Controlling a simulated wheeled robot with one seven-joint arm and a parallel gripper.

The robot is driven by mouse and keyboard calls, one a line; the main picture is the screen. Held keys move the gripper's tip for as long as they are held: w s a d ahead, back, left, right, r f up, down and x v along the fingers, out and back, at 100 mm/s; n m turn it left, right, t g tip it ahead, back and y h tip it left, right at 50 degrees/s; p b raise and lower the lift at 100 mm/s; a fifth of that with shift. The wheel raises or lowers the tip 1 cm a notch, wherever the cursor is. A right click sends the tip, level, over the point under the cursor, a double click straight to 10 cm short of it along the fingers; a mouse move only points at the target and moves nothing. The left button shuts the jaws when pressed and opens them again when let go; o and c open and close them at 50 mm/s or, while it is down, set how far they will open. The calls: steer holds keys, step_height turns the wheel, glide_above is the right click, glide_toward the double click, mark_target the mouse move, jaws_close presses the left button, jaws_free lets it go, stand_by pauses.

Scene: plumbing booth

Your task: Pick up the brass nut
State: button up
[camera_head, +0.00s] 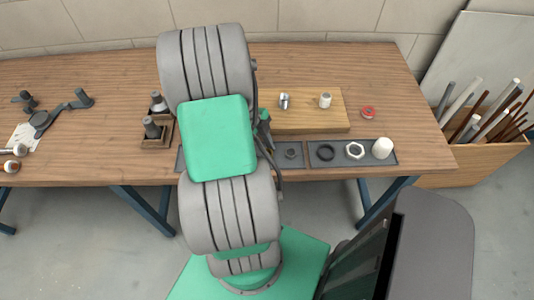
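No nut with a clear brass colour shows. A pale, silvery hexagonal nut (355,150) lies flat in a compartment of the dark tray (342,161) along the table's front edge. A smaller dark grey nut or ring (291,152) lies in the compartment nearer my arm, and a black ring (325,152) lies between them. My arm stands in front of the tray's left part and hides it. Dark parts show beside my arm near the tray, but I cannot make out my gripper's fingers or whether they hold anything.
A wooden board (300,122) behind the tray carries a metal fitting (284,101) and a white cylinder (325,100). Another white cylinder (383,148) stands at the tray's right end. A red ring (368,112) lies right of the board. A pipe crate (474,168) stands right of the table.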

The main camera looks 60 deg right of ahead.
jaws_close()
